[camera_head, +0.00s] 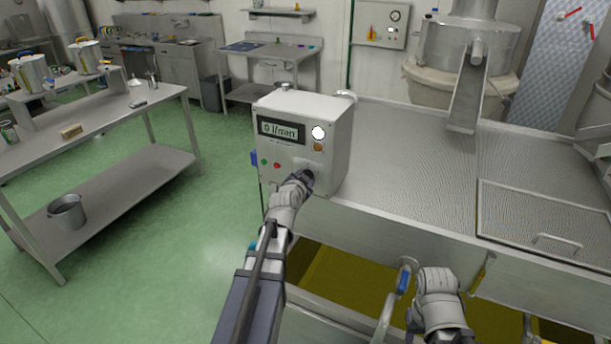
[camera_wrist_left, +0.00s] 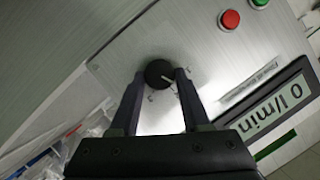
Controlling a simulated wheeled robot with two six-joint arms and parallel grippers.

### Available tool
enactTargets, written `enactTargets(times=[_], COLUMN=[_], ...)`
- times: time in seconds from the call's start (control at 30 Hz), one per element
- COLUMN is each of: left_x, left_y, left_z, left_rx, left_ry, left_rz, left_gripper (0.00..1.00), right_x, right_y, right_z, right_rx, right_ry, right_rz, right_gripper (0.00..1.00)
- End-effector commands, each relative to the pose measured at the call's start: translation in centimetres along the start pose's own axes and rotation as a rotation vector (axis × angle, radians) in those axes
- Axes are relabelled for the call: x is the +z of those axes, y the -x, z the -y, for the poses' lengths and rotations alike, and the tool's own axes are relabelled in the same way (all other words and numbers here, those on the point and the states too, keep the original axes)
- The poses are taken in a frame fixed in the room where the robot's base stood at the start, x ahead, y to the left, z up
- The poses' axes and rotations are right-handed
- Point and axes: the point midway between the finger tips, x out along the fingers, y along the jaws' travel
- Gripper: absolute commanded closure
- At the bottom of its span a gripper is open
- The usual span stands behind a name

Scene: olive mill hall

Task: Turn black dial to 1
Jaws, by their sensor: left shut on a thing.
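The black dial (camera_wrist_left: 157,71) is on the front of a grey metal control box (camera_head: 331,125). In the left wrist view it sits between the two dark fingers of my left gripper (camera_wrist_left: 161,76), which is shut on it. A pale pointer line shows at the dial's edge; I cannot read which mark it meets. In the head view my left gripper (camera_head: 304,179) is at the lower right of the box's face and hides the dial. The box's display (camera_head: 281,130) reads 0 l/min. My right gripper (camera_head: 437,292) is at the lower right; its fingers cannot be made out.
A red button (camera_wrist_left: 229,19) and a green button (camera_wrist_left: 260,3) are on the box's face. A blue-handled lever (camera_head: 404,281) stands close beside my right gripper. A ribbed metal machine top (camera_head: 420,165) extends right of the box. A steel table (camera_head: 120,128) stands at the left, with green floor between.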

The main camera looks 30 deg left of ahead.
Motion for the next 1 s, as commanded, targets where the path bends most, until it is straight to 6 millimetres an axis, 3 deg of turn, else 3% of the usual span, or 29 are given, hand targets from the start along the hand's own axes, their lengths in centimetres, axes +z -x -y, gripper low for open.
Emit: enactTargets(times=[0.5, 1.0], left_x=[0.2, 0.3], left_y=[0.0, 0.0], left_z=[0.4, 0.5], left_rx=[0.175, 0.252], left_ry=[0.413, 0.594], left_rz=[0.003, 0.005], left_gripper=[1.00, 1.00], right_x=[0.1, 0.1], right_y=[1.4, 1.5], right_z=[-0.1, -0.1], right_rx=[0.000, 0.000], right_ry=[0.001, 0.001], right_rz=[0.000, 0.000], right_gripper=[0.50, 0.50])
